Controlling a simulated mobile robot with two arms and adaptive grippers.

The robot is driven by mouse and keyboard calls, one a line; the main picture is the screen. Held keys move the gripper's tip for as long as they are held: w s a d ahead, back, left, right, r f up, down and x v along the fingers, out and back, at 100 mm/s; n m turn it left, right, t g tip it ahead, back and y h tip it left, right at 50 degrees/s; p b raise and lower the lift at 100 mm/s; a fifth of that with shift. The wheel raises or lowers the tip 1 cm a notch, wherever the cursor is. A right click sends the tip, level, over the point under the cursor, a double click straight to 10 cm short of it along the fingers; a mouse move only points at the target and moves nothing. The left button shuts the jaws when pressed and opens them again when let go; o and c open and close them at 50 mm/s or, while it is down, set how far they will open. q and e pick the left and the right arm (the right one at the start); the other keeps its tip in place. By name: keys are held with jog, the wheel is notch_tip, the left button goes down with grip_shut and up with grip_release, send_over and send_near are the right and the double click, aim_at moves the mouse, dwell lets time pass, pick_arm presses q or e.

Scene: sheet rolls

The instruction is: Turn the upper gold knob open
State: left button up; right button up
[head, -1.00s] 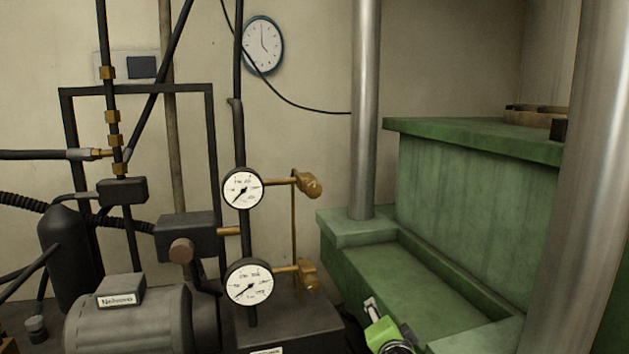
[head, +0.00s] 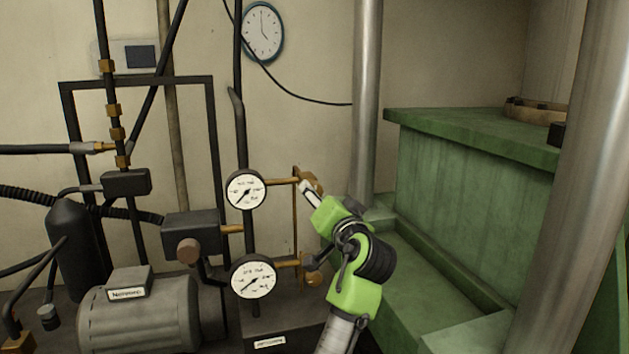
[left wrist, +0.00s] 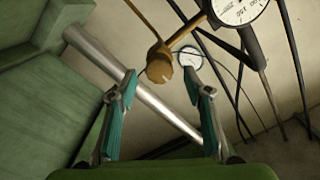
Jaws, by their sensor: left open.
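The upper gold knob (head: 315,180) sits at the end of a brass pipe, right of the upper gauge (head: 245,189). My left gripper (head: 308,190) is at it in the head view and hides part of it. In the left wrist view the upper gold knob (left wrist: 159,68) shows just beyond and between the fingertips of my open left gripper (left wrist: 160,77). I cannot tell whether a finger touches it. The lower gold knob (head: 313,272) is below, right of the lower gauge (head: 253,276). My right gripper is out of view.
A thin brass rod (head: 295,225) runs between the two brass pipes. A steel column (head: 366,100) and a green press bed (head: 470,190) stand to the right. A grey motor (head: 140,315) and black piping fill the left.

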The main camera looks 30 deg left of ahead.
pick_arm(q)
jog(key=p+x, duration=0.1)
jog(key=x, duration=0.2)
jog(key=shift+w+a+r, duration=0.15)
jog(key=shift+w+a, duration=0.1)
jog(key=shift+w, duration=0.05)
jog(key=shift+w+a, duration=0.25)
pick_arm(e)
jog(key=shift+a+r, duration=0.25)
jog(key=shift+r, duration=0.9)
pick_arm(q)
jog(key=shift+c, duration=0.4)
